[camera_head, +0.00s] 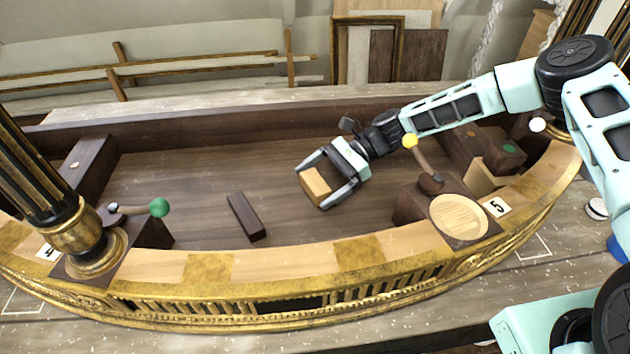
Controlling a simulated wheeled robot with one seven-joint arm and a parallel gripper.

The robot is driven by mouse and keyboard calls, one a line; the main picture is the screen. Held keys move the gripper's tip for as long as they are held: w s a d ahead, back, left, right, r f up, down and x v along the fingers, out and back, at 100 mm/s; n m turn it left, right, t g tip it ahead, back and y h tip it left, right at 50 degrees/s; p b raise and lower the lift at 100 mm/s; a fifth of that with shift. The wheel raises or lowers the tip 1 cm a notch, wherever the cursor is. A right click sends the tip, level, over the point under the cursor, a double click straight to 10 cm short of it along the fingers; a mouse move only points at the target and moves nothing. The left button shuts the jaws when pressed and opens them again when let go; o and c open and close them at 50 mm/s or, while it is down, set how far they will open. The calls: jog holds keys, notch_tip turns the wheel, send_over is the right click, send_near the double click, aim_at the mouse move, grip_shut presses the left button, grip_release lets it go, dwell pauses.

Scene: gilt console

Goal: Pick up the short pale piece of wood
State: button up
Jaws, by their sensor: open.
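The short pale piece of wood (316,183) is a small tan block on the dark floor of the gilt console, right of the middle. My gripper (312,187) reaches in from the upper right. Its two fingers are open, one on each side of the block. I cannot tell whether the fingers touch it, or how high the fingertips are above the floor. The block's far end lies towards the palm and is partly hidden.
A dark wood bar (246,216) lies left of the block. A green-tipped lever (159,207) stands at the left, a yellow-tipped lever (411,142) at the right. A round pale dish (458,216) sits near the curved gilt front rim (290,262). The left floor is mostly clear.

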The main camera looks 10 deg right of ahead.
jog(key=shift+a+f, duration=0.1)
jog(key=shift+a, duration=0.1)
jog(key=c, duration=1)
